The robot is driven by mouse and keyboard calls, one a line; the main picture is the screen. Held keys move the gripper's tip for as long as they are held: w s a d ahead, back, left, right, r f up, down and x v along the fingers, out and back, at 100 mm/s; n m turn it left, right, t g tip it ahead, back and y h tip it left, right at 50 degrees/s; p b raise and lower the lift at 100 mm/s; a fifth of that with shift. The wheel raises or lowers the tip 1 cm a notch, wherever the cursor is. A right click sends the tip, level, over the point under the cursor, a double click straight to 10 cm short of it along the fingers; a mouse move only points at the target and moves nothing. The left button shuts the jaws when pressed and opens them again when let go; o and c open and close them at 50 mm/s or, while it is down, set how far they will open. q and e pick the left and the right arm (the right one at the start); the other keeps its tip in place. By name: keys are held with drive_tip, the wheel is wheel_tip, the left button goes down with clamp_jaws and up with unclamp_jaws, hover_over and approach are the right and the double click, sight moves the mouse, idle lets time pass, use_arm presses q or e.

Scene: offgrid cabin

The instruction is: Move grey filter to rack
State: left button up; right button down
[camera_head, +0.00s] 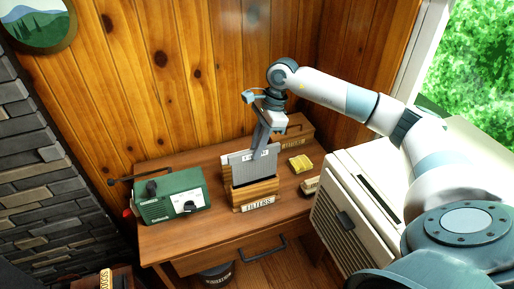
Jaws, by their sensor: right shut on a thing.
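The grey filter (237,168) is a flat upright panel at the middle of the wooden desk. My right gripper (261,148) reaches down from above and is shut on its upper edge, covering part of a label there. The rack (237,197) is a small wooden box labelled "FILTERS", directly below and in front of the filter. The filter's lower edge meets the rack's dark opening; I cannot tell whether it is inside or just above and behind it. My left gripper is not in view.
Yellow blocks (300,163), a wooden box (298,131) and a small labelled item (311,186) lie to the right. A white cabinet (345,205) stands close to the desk's right side.

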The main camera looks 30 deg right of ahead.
sight(255, 165)
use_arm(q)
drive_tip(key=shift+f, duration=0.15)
